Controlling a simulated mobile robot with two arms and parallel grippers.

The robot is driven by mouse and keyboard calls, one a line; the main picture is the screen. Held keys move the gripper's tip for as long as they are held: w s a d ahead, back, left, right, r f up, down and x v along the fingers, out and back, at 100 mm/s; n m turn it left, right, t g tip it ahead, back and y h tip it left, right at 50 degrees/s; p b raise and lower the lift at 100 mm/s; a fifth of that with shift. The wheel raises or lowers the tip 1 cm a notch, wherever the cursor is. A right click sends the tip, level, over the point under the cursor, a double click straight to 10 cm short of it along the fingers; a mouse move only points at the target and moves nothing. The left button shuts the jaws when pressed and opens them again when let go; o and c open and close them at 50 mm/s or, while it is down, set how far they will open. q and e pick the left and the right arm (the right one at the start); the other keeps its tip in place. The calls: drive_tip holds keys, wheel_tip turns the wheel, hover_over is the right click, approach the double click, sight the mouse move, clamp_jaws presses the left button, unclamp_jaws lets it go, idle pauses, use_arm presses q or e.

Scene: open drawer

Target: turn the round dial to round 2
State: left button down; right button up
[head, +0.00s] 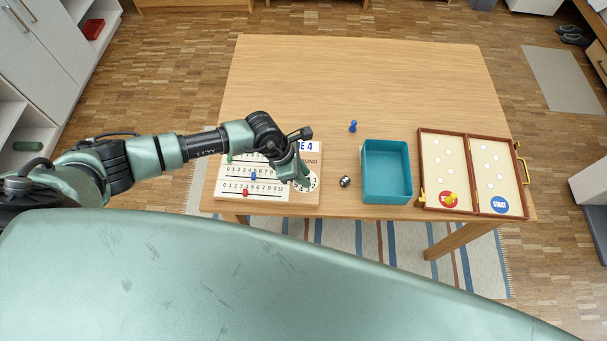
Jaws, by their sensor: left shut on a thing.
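The white scoreboard (240,194) lies near the front left of the table, with number rows and a red and a blue slider on them. The round dial (313,184) is at its right side, under the word "ROUND", and is partly hidden by my gripper. My left gripper (303,182) points down over the dial and is shut on the dial's middle. The number that the dial is set to cannot be read. My right gripper is not in view.
A teal open box (370,190) stands right of the scoreboard, with a die (345,181) between them. A blue pawn (352,126) stands behind. An open wooden game case (468,134) with a yellow pawn (450,198) lies at the right. The table's back (360,70) is clear.

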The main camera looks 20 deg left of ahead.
use_arm(q)
drive_tip(key=m+g+b, duration=0.1)
drive_tip(key=m+b, duration=0.2)
drive_tip(key=b, duration=0.2)
drive_tip(key=m+g+b, duration=0.1)
drive_tip(key=m+b, duration=0.2)
drive_tip(key=b, duration=0.2)
drive_tip(key=shift+w+f+h, duration=0.2)
drive_tip(key=shift+h, duration=0.1)
drive_tip(key=shift+r+m+g+b, duration=0.15)
drive_tip(key=shift+m+g+b, duration=0.25)
drive_tip(key=shift+m+b, duration=0.35)
drive_tip(key=shift+r, duration=0.1)
drive_tip(key=c, duration=1.2)
unclamp_jaws()
drive_tip(key=b+v, duration=0.1)
drive_tip(key=v, duration=0.6)
drive_tip(key=shift+r+b, duration=0.35)
drive_tip(key=shift+r, duration=0.05)
